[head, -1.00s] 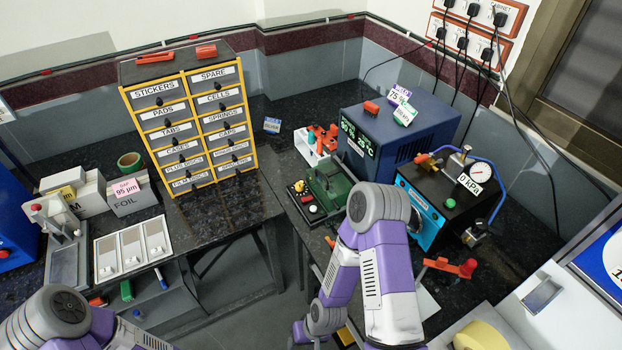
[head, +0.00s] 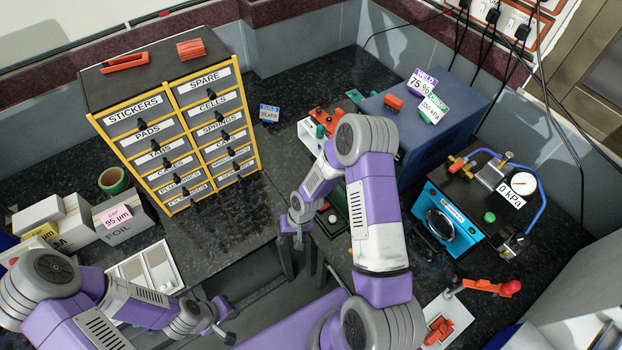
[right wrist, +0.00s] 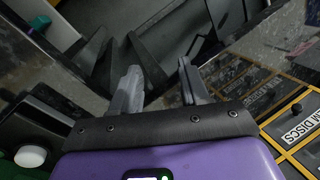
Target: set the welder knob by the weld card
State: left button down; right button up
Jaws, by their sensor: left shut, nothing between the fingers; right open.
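The weld card (head: 422,83), white with a purple top, reads 75 %. It stands on the dark blue box at the right, beside a green-topped crimp card (head: 433,107). I cannot tell which knob is the welder's. A dark device with a white round knob (head: 333,218) is largely hidden behind my right arm; a white knob (right wrist: 30,157) also shows at the lower left of the right wrist view. My right gripper (head: 297,238) is open and empty, left of that device, above the bench edge; its fingers (right wrist: 160,88) are apart. My left gripper (head: 226,326) is shut and empty, low in the head view.
A drawer cabinet (head: 175,130) stands at the back left. A cyan box with a gauge (head: 450,215) and hoses stands at the right. Foil boxes (head: 120,218) and a tray (head: 150,272) lie at the left. Between the benches there is an open gap.

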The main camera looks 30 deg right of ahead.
jog(key=w+d+r+h+p, duration=0.1)
jog(key=w+d+r, duration=0.2)
jog(key=d, duration=0.1)
jog(key=w+d+r+m+h+p, duration=0.1)
jog(key=w+d+r, duration=0.2)
jog(key=d+r, duration=0.1)
jog(key=w+d+r+h+p, duration=0.1)
jog(key=w+d+r+p, duration=0.1)
jog(key=d, duration=0.4)
jog(key=shift+w+d+r+m, duration=0.1)
jog(key=shift+w+r+m, duration=0.3)
jog(key=shift+w+r, duration=0.5)
jog(key=shift+d+f+h, duration=0.2)
jog(key=shift+f+h, duration=0.05)
jog(key=shift+h, duration=0.05)
notch_tip(320, 180, down, 7)
jog(key=shift+r, duration=0.1)
jog(key=shift+c, duration=0.3)
jog(key=c, duration=0.7)
